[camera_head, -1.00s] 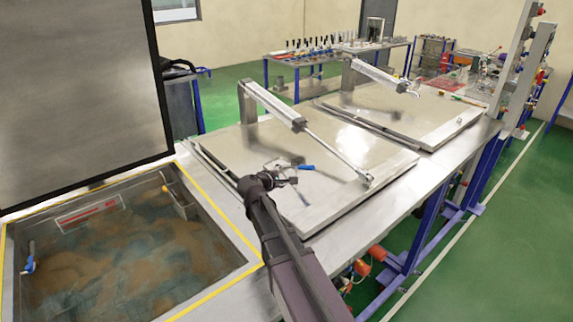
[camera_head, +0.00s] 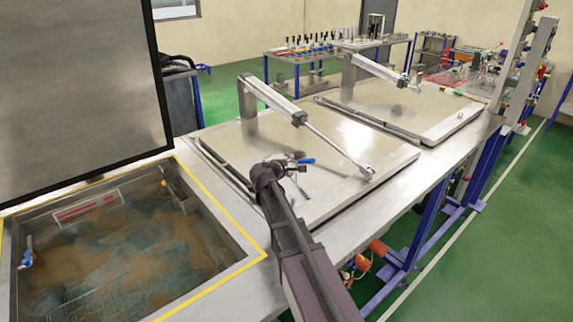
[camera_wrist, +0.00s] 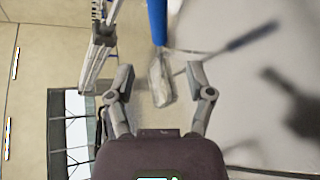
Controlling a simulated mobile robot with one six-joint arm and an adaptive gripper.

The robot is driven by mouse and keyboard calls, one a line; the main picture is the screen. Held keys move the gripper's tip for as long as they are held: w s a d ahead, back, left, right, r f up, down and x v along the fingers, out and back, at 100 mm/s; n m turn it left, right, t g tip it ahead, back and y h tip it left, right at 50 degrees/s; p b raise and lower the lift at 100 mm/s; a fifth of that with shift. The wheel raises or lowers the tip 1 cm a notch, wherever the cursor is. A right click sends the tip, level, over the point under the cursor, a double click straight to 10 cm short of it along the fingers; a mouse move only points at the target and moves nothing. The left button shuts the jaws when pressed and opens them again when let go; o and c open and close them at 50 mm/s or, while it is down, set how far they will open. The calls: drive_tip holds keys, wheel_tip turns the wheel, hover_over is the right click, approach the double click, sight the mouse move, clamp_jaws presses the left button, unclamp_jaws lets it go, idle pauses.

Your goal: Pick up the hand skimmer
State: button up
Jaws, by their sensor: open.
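My gripper (camera_wrist: 158,72) is open, with one finger on either side and a visible gap to each. I cannot tell how far the fingertips are from the tool in depth. A thin dark rod-like shape runs to the right beside it, possibly a shadow.
A pneumatic cylinder (camera_head: 320,138) stretches over the near lid, close beyond my gripper. An open tank (camera_head: 150,250) of murky water lies at left, with a raised dark lid (camera_head: 80,90) behind it. A second closed lid (camera_head: 400,105) lies farther back.

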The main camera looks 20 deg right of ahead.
sight(300, 162)
drive_tip(key=shift+x, duration=1.3)
drive_tip(key=shift+b, duration=0.3)
drive_tip(key=shift+b+x, duration=0.8)
drive_tip(key=shift+x, duration=1.6)
drive_tip(key=shift+d, duration=0.2)
clamp_jaws()
